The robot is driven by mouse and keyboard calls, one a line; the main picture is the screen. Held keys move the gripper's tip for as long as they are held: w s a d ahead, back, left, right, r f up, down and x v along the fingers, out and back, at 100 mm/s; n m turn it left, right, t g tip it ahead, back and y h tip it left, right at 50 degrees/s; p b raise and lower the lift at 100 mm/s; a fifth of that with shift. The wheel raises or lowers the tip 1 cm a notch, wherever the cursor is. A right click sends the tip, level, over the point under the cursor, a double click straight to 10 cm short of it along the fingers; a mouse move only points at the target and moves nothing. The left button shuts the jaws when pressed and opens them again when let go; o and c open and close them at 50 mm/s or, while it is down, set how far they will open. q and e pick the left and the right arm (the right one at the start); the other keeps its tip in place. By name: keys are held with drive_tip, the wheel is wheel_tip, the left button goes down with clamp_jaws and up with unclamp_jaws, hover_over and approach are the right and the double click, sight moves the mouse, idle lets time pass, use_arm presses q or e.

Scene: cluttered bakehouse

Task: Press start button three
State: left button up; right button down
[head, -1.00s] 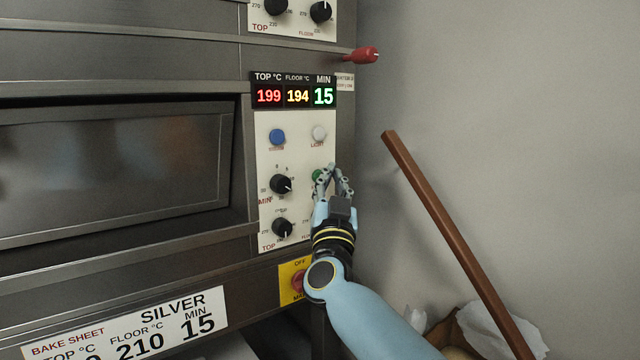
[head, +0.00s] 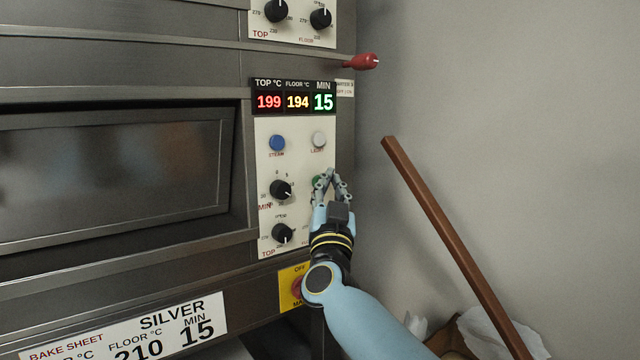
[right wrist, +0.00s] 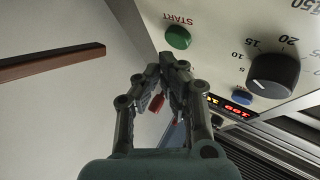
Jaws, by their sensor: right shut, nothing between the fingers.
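The green START button (head: 316,182) is on the white control panel (head: 298,165) of the oven deck, partly hidden behind my right gripper. In the right wrist view the green button (right wrist: 178,37) shows whole, with the word START beside it. My right gripper (head: 329,174) is shut and empty, its fingertips close in front of the panel at the button's right side. In the right wrist view the fingertips (right wrist: 167,60) appear just short of the button; I cannot tell whether they touch the panel. My left gripper is not in view.
A blue steam button (head: 277,142), a white light button (head: 319,139) and black knobs (head: 281,190) surround it. The display (head: 296,102) reads 199, 194, 15. A red-tipped handle (head: 362,62) juts out above. A brown wooden bar (head: 455,245) leans on the right.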

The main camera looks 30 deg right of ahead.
drive_tip(key=shift+w, duration=0.15)
idle(0.4)
drive_tip(key=shift+w, duration=0.3)
drive_tip(key=shift+w, duration=0.4)
idle(0.7)
drive_tip(key=shift+s+p, duration=0.75)
drive_tip(key=shift+s, duration=0.1)
drive_tip(key=s+p, duration=0.3)
drive_tip(key=s, duration=0.2)
drive_tip(key=shift+d, duration=0.2)
